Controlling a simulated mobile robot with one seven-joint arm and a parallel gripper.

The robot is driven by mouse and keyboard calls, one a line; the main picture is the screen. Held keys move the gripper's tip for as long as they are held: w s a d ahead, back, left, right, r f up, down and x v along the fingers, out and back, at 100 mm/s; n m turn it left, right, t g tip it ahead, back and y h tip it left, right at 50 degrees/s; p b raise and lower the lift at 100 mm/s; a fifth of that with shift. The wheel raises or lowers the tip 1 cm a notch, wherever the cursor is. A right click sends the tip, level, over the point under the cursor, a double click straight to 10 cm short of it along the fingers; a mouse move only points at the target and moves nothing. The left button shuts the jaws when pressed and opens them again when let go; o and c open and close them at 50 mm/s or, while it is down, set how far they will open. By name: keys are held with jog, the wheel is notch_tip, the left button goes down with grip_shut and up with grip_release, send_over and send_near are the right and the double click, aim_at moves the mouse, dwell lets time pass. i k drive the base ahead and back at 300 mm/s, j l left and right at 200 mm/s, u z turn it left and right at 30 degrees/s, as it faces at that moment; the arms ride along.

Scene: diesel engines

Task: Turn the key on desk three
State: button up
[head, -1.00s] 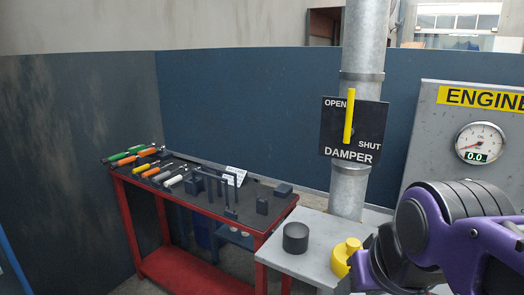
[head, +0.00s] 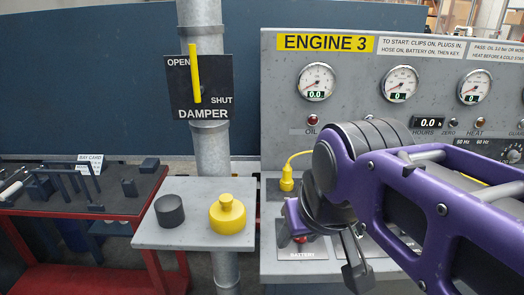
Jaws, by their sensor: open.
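The desk marked ENGINE 3 (head: 282,85) fills the right side of the head view, with its grey upright panel and a lower sloping face. I cannot make out the key; my purple arm covers much of the lower face. My gripper (head: 328,256) hangs in front of the desk, near the BATTERY label (head: 301,254). It is open, seen partly from behind, with one grey finger clear. I see nothing held in it. A red part (head: 301,239) above the BATTERY label is partly hidden by it.
A damper plate (head: 198,87) with a yellow lever pointing up is on a grey pipe (head: 212,150). A small shelf (head: 155,238) holds a black cup and a yellow cap. A yellow plug (head: 287,180) sits on the desk. A red tool bench (head: 112,205) stands left.

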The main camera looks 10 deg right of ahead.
aim_at(359, 231)
jog(key=l+z, duration=0.1)
jog(key=z, duration=0.85)
jog(key=k+l, duration=0.05)
